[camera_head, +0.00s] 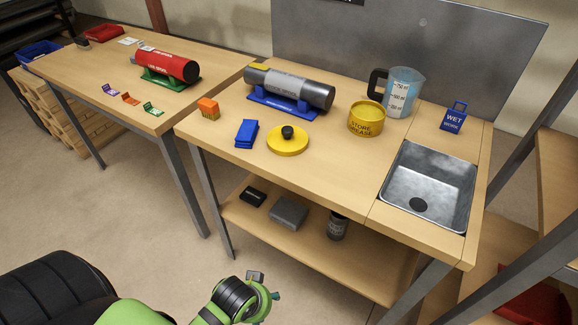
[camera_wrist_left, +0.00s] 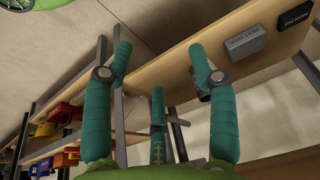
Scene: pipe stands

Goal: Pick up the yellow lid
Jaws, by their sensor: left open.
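The yellow lid (camera_head: 288,144), a round disc with a black knob on top, lies flat on the workbench near its front edge. A yellow tin (camera_head: 366,119) marked "STORE GREASE" stands to its right, apart from it. My left gripper (camera_wrist_left: 160,62) has teal fingers spread open with nothing between them. In the head view, part of my left arm (camera_head: 237,298) shows low in front of the bench, well below and away from the lid; its fingers are mostly hidden there. My right gripper is not in view.
A blue cloth (camera_head: 246,133) and an orange block (camera_head: 208,108) lie left of the lid. A grey cylinder on a blue stand (camera_head: 289,88) is behind it. A jug (camera_head: 401,92) and sink (camera_head: 430,185) are right. The lower shelf (camera_head: 263,222) juts out below.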

